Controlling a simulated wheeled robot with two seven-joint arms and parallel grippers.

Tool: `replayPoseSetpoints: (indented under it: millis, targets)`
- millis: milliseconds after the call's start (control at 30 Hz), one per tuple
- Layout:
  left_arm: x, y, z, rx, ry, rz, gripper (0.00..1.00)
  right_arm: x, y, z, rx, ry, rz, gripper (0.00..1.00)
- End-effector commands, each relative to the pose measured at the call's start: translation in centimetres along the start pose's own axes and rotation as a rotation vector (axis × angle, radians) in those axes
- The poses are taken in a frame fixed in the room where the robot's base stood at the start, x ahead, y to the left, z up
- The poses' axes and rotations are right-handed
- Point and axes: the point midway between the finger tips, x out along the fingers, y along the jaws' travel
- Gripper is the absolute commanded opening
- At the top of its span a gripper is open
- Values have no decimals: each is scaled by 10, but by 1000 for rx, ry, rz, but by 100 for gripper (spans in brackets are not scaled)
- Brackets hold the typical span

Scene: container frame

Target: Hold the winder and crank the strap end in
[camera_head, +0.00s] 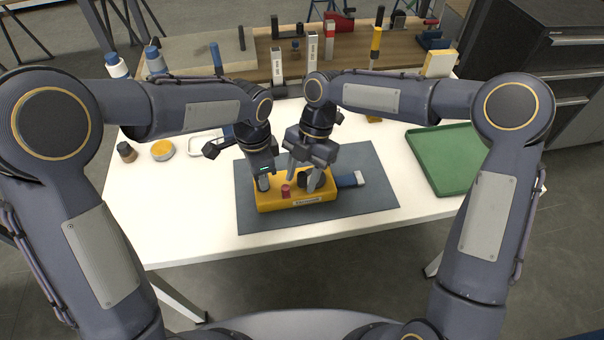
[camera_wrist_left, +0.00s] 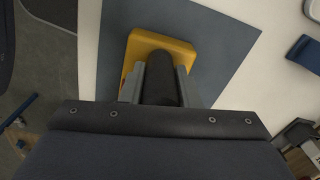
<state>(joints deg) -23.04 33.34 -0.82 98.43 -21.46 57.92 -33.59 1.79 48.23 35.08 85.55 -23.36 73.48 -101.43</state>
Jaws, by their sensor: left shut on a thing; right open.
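The yellow winder (camera_head: 294,202) lies on the dark grey mat (camera_head: 365,200). A red knob (camera_head: 286,190) stands on its top, and a blue strap with a pale end (camera_head: 350,180) sticks out on its right. My left gripper (camera_head: 264,184) is shut on a dark upright part at the winder's left end. In the left wrist view this black cylindrical part (camera_wrist_left: 161,80) sits between the fingers, above the yellow body (camera_wrist_left: 150,42). My right gripper (camera_head: 302,180) is open over the winder's right half, fingers apart around the red knob's right side and a dark round part.
A green tray (camera_head: 447,187) lies on the white table (camera_head: 190,220) at the right. A yellow-lidded jar (camera_head: 162,150), a small brown jar (camera_head: 126,152) and a white dish (camera_head: 205,143) stand at the left. Tools line the wooden board at the back. The front table strip is clear.

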Motion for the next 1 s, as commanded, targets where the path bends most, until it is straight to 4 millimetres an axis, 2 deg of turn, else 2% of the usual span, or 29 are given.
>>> replayPoseSetpoints:
  millis: [233,567,1000]
  targets:
    - [-1,0,-1,0,3,-2,0,0,0,0,1,0,0,42]
    - [-1,0,-1,0,3,-2,0,0,0,0,1,0,0,0]
    - [-1,0,-1,0,3,-2,0,-1,4,0,92,-1,38,0]
